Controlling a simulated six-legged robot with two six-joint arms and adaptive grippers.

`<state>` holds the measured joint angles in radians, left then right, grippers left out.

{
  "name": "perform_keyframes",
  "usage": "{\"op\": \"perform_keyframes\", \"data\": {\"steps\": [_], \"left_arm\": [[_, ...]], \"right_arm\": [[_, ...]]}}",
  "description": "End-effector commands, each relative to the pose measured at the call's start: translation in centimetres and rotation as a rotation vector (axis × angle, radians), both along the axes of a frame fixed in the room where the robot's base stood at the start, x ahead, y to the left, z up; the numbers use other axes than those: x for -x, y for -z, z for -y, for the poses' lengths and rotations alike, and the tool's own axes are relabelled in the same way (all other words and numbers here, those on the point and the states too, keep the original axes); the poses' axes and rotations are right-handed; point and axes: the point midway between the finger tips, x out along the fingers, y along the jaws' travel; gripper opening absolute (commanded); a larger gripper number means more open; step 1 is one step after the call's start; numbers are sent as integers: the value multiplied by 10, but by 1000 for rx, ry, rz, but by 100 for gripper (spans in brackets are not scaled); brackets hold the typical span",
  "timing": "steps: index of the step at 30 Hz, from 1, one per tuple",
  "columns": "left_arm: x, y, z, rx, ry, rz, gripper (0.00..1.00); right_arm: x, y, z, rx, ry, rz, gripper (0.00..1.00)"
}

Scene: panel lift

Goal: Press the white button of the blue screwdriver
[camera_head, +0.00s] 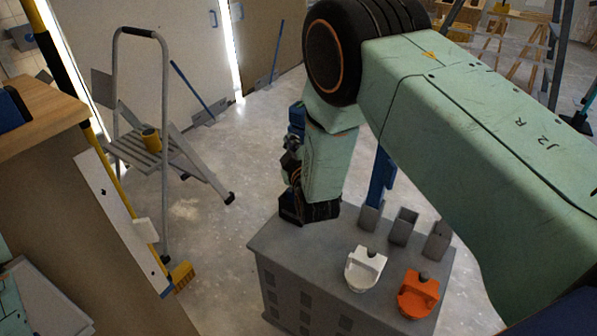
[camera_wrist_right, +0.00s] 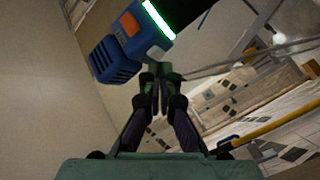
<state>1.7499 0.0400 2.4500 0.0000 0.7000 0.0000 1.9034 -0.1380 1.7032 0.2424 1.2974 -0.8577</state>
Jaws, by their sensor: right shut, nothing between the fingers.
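My right gripper (camera_wrist_right: 160,72) is shut and empty in the right wrist view. Just beyond its fingertips, above and to the left, is a blue tool body (camera_wrist_right: 115,60) with an orange patch, a black part and a bright pale strip. It looks like the blue screwdriver, but I cannot tell whether the fingertips touch it. I cannot make out a white button. In the head view my right gripper (camera_head: 292,165) is small and partly hidden behind my forearm, above the grey cabinet's left corner, with a dark blue part (camera_head: 297,115) just above it. My left gripper is not in view.
The grey cabinet (camera_head: 285,252) carries a white holder (camera_head: 365,268), an orange holder (camera_head: 418,294) and grey open sleeves (camera_head: 403,225). A blue upright piece (camera_head: 381,180) shows behind my arm. A stepladder (camera_head: 165,130) stands left; a wooden-topped counter (camera_head: 45,115) is nearer.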

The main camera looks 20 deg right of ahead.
Motion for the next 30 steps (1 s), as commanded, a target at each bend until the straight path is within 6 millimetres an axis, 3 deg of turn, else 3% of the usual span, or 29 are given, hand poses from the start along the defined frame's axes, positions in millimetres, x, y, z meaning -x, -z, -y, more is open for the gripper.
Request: {"op": "perform_keyframes", "data": {"steps": [30], "left_arm": [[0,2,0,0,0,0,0]], "right_arm": [[-5,0,6,0,-1,-1,0]]}}
